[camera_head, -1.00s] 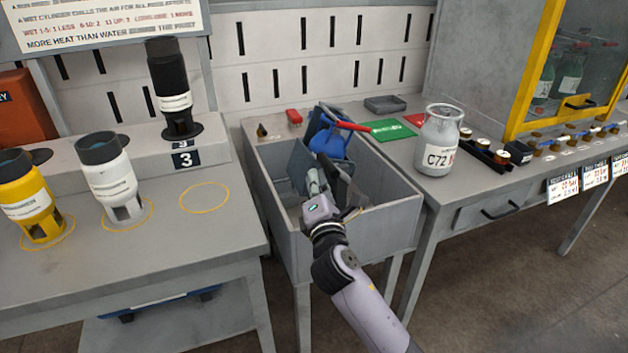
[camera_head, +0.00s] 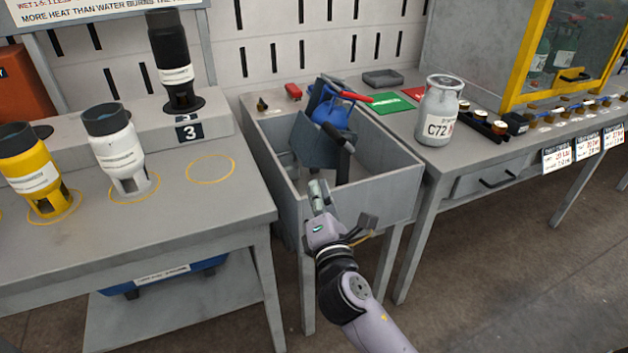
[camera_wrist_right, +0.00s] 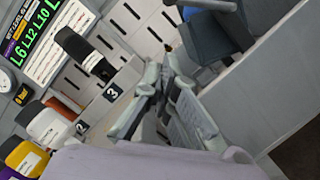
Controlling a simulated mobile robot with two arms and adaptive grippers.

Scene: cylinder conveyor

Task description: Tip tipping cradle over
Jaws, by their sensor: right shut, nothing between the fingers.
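The tipping cradle (camera_head: 318,143) is a grey-blue angled piece with a dark upright handle (camera_head: 343,163), inside the grey trough (camera_head: 370,195). A blue vessel (camera_head: 335,110) with a red bar sits at its back. My right gripper (camera_head: 316,185) is shut and empty at the trough's front edge, in front of the cradle and apart from it as far as I can see. In the right wrist view its fingers (camera_wrist_right: 160,85) are together, and the cradle (camera_wrist_right: 208,42) shows beyond them, up and right. My left gripper is not in view.
Yellow, white and black cylinders stand on the left bench (camera_head: 130,235). A grey cylinder marked C72 (camera_head: 438,112) stands on the right bench. A yellow-framed cabinet (camera_head: 530,50) is at the far right. The trough's front wall is close to my right gripper.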

